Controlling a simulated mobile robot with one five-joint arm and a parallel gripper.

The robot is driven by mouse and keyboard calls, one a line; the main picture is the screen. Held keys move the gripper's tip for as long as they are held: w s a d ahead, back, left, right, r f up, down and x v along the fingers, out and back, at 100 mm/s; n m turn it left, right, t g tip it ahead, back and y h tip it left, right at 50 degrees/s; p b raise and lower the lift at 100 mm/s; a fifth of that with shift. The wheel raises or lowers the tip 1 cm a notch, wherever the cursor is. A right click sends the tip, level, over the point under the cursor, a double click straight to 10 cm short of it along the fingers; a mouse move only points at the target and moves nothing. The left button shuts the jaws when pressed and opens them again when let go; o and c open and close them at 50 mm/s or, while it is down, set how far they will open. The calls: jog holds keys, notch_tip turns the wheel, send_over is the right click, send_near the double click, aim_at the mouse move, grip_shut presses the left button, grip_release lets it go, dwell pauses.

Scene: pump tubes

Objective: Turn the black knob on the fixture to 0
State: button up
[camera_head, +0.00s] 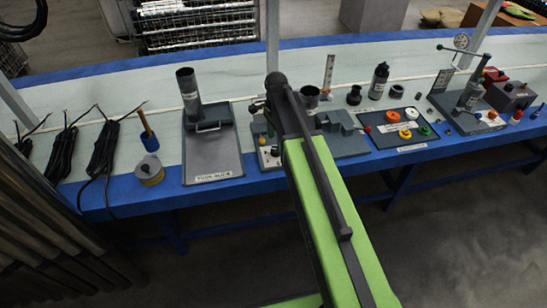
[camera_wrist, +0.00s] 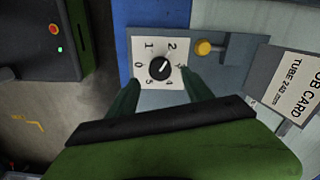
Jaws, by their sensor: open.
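The black knob (camera_wrist: 160,69) sits on a white dial plate (camera_wrist: 138,48) on the fixture in the wrist view. Its white mark points up and right, between 2 and 3. The 0 is at the plate's left; the 3 is partly covered by a finger. My gripper (camera_wrist: 160,76) is open, with one green finger on each side of the knob and neither seen pressing on it. In the head view, the grey fixture (camera_head: 347,146) is partly behind my arm.
A yellow button (camera_wrist: 203,47) and a lever block are right of the dial, with a job card (camera_wrist: 296,88) beyond. A grey tray with an upright tube (camera_head: 188,94) stands left of the fixture. A mat with coloured rings (camera_head: 405,134) lies right.

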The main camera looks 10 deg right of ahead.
aim_at(276, 149)
notch_tip(276, 149, down, 5)
jog(key=b, duration=0.3)
jog(key=shift+r, duration=0.1)
jog(key=shift+c, duration=0.5)
grip_shut()
jog(key=shift+a, duration=0.45)
jog(key=shift+d, duration=0.4)
